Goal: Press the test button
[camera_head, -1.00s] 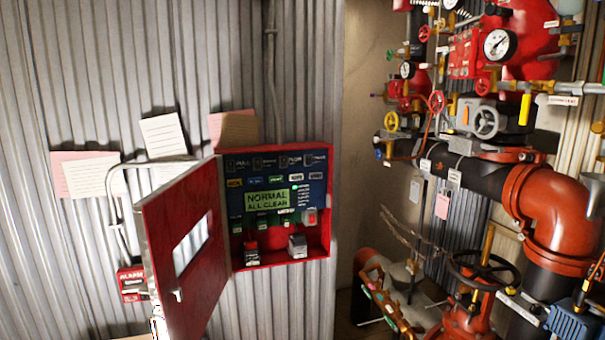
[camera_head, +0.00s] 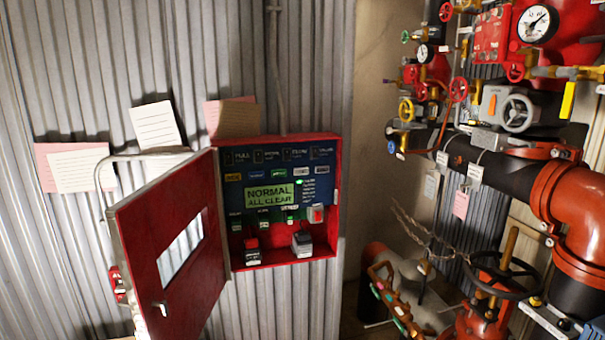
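A red control box (camera_head: 333,245) hangs on the corrugated wall, its door (camera_head: 185,285) swung open to the left. Its blue panel carries a green display (camera_head: 269,196) reading "NORMAL ALL CLEAR" and a lit green light (camera_head: 299,186). Small coloured labels run above the display. Below it are several small green-labelled controls (camera_head: 263,222) and a red-and-white control (camera_head: 316,213). A red-and-black item (camera_head: 252,250) and a grey block (camera_head: 301,243) sit at the box's bottom. The labels are too small to read, so I cannot tell which is the test button. Neither gripper is in view.
Paper notes (camera_head: 155,124) are on the wall around the box. A red alarm unit (camera_head: 117,285) is partly hidden behind the open door. Red and black pipes (camera_head: 575,215), valves and a gauge (camera_head: 537,24) crowd the right side. The space before the panel looks clear.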

